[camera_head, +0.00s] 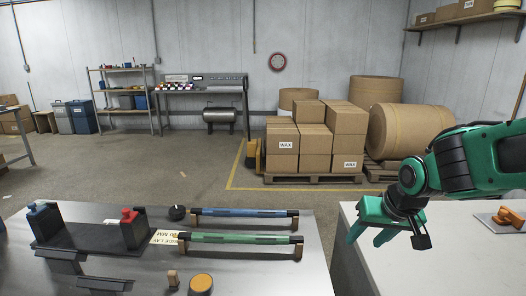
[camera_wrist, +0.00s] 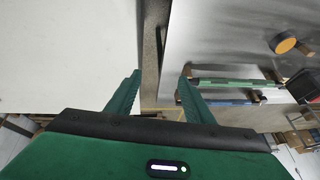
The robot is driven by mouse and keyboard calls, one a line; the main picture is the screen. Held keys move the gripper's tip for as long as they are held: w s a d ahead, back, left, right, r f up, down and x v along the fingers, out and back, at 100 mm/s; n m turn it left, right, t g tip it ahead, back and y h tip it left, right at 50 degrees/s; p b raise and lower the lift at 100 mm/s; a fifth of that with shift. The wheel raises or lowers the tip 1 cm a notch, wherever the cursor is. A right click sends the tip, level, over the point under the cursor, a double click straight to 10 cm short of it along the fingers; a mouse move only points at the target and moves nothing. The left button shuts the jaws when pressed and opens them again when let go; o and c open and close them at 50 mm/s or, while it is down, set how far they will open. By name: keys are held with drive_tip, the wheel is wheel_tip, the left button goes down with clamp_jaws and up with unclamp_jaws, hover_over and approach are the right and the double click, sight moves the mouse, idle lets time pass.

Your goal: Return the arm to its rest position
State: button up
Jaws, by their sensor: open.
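My green arm reaches in from the right in the head view. My gripper (camera_head: 370,238) points down over the left edge of the white table (camera_head: 445,262), near the gap beside the metal bench. In the wrist view my gripper (camera_wrist: 160,80) has its two green fingers spread apart. Nothing is between them. The floor gap between the two tables shows beyond the fingertips.
The metal bench (camera_head: 318,275) holds a blue bar (camera_head: 240,212), a green bar (camera_head: 235,239), a black rack (camera_head: 90,235) and an orange-topped round piece (camera_head: 201,284). A tray (camera_head: 488,222) with orange pieces lies on the white table at right. Boxes (camera_head: 314,138) stand behind.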

drive_tip(key=s+d+m+g, duration=0.2)
drive_tip(key=s+d, duration=0.5)
drive_tip(key=s, duration=0.5)
drive_tip(key=s+d+m+g, duration=0.3)
drive_tip(key=s+d, duration=0.5)
drive_tip(key=s, duration=0.4)
drive_tip(key=shift+d+f+h, duration=0.15)
drive_tip(key=shift+f+h, duration=0.25)
drive_tip(key=shift+w+f, duration=0.25)
drive_tip(key=shift+w, duration=0.4)
